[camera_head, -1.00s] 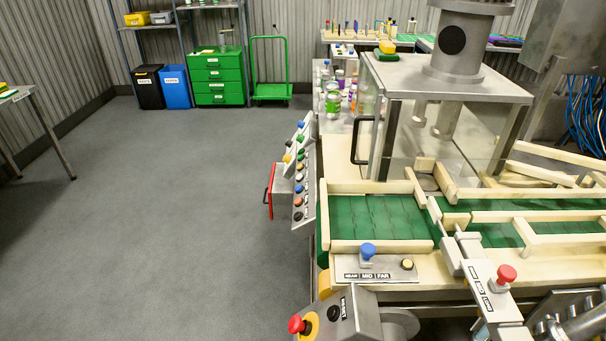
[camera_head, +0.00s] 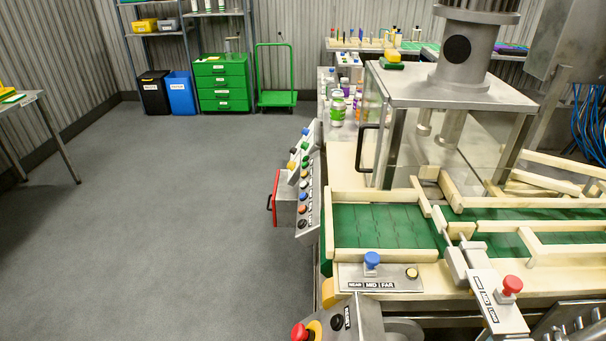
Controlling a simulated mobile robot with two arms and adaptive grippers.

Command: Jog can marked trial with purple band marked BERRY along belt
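A green belt (camera_head: 385,225) between pale rails runs to the right, in front of the seamer's clear-walled cabinet (camera_head: 445,80). No can shows on the visible belt. Several cans stand on a bench behind, left of the cabinet. A green-and-white can (camera_head: 338,110) is the nearest large one, and a can with purple (camera_head: 344,82) stands behind it. Their lettering is too small to read, so I cannot tell which is marked BERRY. A blue knob (camera_head: 372,260) sits on a plate marked NEAR, MID, FAR at the belt's front edge. Neither gripper is in view.
A red knob (camera_head: 511,286) sits on a labelled arm across the belt's front. A red stop button (camera_head: 300,332) is at the bottom. The grey floor (camera_head: 160,230) at left is clear.

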